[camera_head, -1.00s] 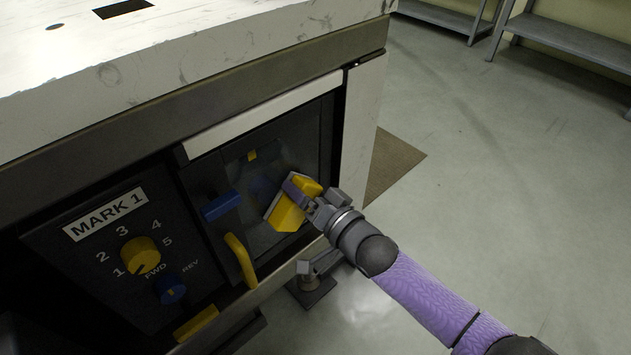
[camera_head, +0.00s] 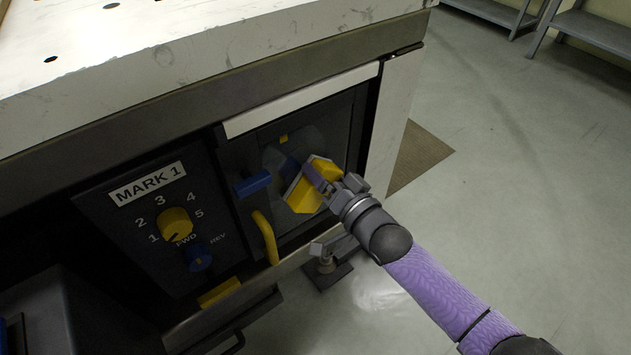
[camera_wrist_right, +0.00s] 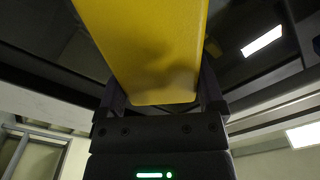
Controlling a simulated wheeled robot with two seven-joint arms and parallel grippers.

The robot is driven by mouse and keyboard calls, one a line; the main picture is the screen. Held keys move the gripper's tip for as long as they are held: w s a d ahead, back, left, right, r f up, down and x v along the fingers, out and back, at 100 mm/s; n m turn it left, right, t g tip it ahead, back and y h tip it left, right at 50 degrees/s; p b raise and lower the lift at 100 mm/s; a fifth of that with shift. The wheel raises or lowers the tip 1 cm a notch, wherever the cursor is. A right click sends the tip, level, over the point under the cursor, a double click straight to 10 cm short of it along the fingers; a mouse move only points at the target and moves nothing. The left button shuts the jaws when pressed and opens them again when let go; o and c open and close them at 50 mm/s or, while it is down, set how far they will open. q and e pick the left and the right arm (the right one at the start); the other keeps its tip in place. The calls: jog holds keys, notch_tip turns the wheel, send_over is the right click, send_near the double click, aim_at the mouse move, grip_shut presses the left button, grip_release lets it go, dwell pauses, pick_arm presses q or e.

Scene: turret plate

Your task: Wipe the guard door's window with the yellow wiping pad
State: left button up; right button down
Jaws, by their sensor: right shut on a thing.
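The yellow wiping pad (camera_head: 309,191) is held at the guard door's window (camera_head: 290,152), over its middle-right part. My right gripper (camera_head: 328,180) is shut on the pad. In the right wrist view the pad (camera_wrist_right: 148,50) fills the space between the two fingers (camera_wrist_right: 163,92). The pad looks to be against or very close to the window; contact itself is hidden. A hazy patch shows on the glass around and left of the pad. The door has a yellow curved handle (camera_head: 265,238) at its lower left. My left gripper is not in view.
Further left is the MARK 1 panel with a yellow dial (camera_head: 174,223) and a blue knob (camera_head: 200,258). The white worktop (camera_head: 200,65) overhangs above. Open floor (camera_head: 510,170) lies to the right.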

jog(key=shift+w+d, duration=0.4)
jog(key=shift+d, duration=0.05)
jog(key=shift+w+d+f+b, duration=0.1)
jog(key=shift+w+d+b, duration=0.7)
jog(key=shift+d, duration=0.3)
jog(key=shift+w+d, duration=0.15)
jog(key=shift+d, duration=0.15)
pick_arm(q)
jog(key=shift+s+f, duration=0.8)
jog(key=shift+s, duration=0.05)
pick_arm(e)
jog(key=shift+w+d+r, duration=0.1)
jog(key=shift+r, duration=0.2)
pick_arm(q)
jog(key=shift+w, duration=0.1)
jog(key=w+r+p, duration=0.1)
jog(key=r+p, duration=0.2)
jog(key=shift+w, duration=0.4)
pick_arm(e)
send_near(336, 153)
jog(key=shift+w+f, duration=0.15)
jog(key=shift+w, duration=0.35)
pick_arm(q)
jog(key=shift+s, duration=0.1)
